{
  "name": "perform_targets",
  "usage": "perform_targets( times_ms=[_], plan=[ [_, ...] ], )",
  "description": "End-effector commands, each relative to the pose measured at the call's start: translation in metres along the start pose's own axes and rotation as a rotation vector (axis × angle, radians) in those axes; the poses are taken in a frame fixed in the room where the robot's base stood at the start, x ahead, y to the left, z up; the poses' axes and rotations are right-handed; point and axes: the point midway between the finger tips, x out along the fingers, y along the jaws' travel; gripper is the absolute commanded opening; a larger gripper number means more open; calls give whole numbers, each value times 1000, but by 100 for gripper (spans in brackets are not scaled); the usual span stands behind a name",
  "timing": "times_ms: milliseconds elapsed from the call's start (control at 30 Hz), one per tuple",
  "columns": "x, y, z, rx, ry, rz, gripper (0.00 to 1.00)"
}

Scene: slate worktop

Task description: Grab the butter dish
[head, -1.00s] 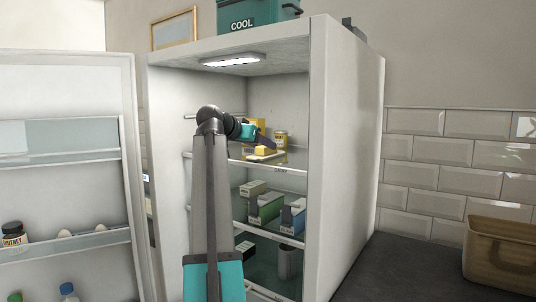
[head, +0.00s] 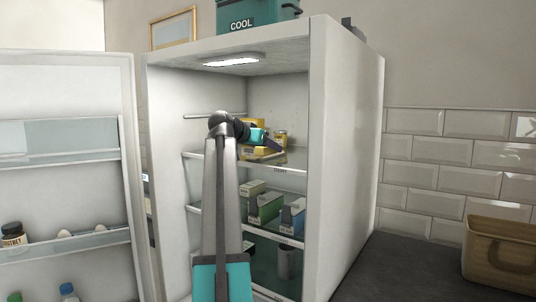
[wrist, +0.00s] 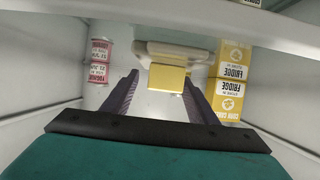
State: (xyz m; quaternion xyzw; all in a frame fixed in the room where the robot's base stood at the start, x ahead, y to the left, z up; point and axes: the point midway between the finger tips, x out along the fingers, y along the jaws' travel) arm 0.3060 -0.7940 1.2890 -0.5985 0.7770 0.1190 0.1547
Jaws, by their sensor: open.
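The butter dish (wrist: 172,50) is a pale dish with a yellow block of butter (wrist: 168,78) on it. It stands on the fridge's upper glass shelf. In the wrist view my gripper (wrist: 161,77) is open, with a dark finger on either side of the butter block. I cannot tell whether the fingers touch it. In the head view my gripper (head: 272,142) reaches over the upper shelf and partly hides the butter dish (head: 262,157).
Yellow cartons (wrist: 229,75) stand close to the right finger, and pink-labelled tins (wrist: 99,62) stand farther off to the left. Cartons (head: 265,206) fill the shelf below. The fridge door (head: 70,180) is open at left; the fridge side wall (head: 340,170) bounds the right.

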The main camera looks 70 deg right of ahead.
Motion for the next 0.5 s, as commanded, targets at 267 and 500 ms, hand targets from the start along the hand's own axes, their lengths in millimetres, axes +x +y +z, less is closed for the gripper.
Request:
perform_targets(
  times_ms=[267,500],
  plan=[
    [0,0,0,0,0,0,16],
    [-1,0,-1,0,2,-1,0]
  ],
)
